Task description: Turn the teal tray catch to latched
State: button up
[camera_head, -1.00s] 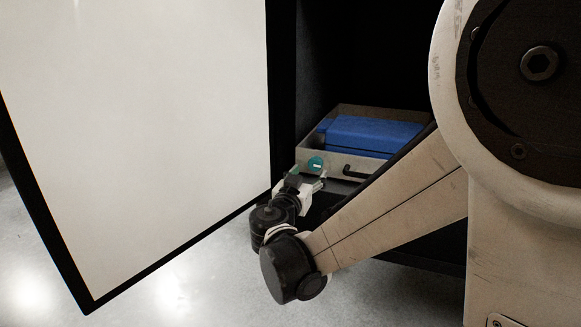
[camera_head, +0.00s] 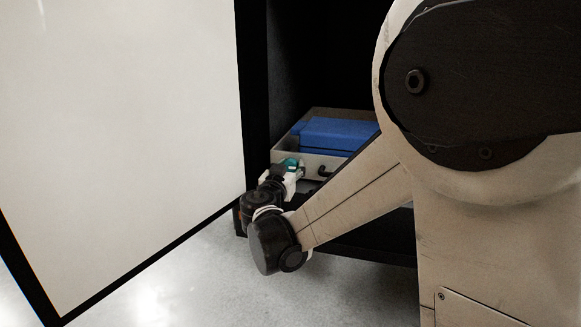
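The teal catch (camera_head: 290,162) is on the front face of a grey tray (camera_head: 318,162), near its left end. The tray sits low inside a dark compartment and holds a blue case (camera_head: 338,134). My gripper (camera_head: 291,169) is at the catch, with its fingertips overlapping it in the picture. The fingers hide part of the catch, so its turn angle cannot be read. The fingers are too small and covered to show whether they grip it or only touch it.
A large white door panel (camera_head: 120,130) with a black edge stands open at the left, close to my wrist. A dark handle (camera_head: 323,172) is on the tray front, right of the catch. My arm covers the tray's right side. Grey floor (camera_head: 190,275) lies below.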

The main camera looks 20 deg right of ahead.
jog(key=c, duration=0.6)
jog(key=shift+n, duration=0.3)
jog(key=n, duration=0.7)
jog(key=shift+p, duration=0.4)
jog(key=n, duration=1)
jog(key=shift+n, duration=0.3)
